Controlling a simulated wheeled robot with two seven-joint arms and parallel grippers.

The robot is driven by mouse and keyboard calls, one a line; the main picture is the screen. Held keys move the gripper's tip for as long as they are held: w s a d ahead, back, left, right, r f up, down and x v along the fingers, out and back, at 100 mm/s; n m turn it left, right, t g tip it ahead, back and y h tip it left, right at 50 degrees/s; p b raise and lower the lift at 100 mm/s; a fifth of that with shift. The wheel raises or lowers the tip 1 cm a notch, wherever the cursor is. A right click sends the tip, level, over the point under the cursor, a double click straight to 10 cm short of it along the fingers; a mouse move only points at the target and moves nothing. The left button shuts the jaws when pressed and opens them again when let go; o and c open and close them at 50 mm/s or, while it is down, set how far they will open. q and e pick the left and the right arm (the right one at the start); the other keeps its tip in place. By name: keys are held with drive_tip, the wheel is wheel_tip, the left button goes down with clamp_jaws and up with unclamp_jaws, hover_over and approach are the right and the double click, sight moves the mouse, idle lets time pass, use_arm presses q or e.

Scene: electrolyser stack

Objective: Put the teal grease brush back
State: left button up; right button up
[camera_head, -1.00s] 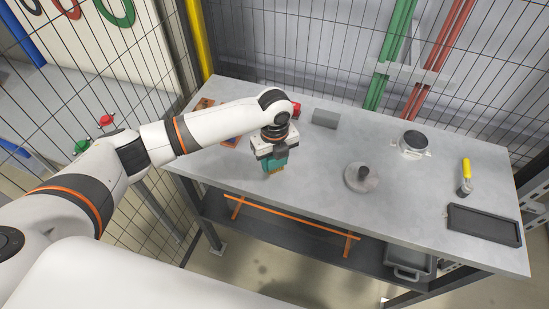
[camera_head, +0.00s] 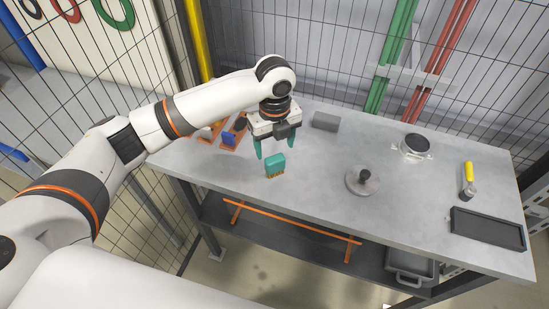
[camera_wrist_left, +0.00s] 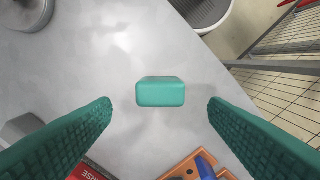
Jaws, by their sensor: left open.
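The teal grease brush (camera_head: 275,166) stands on the grey table top, its teal block up and its tan bristles down. My left gripper (camera_head: 275,147) is above and just behind it, with its teal fingers spread and nothing between them. In the left wrist view the brush (camera_wrist_left: 161,91) shows from above as a teal block, between the two open fingers (camera_wrist_left: 160,106) and clear of both. An orange-brown holder (camera_head: 208,134) with a blue part (camera_head: 229,139) stands at the table's left end, partly hidden by my arm. My right gripper is not in view.
A grey block (camera_head: 326,121) lies behind the brush. A round grey disc with a knob (camera_head: 361,184), a round flanged part (camera_head: 414,149), a yellow-handled tool (camera_head: 467,174) and a black tray (camera_head: 488,229) stand to the right. Mesh fencing closes the back. Bare table surrounds the brush.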

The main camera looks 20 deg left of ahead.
sight(275, 157)
use_arm(q)
drive_tip(key=shift+r, duration=2.15)
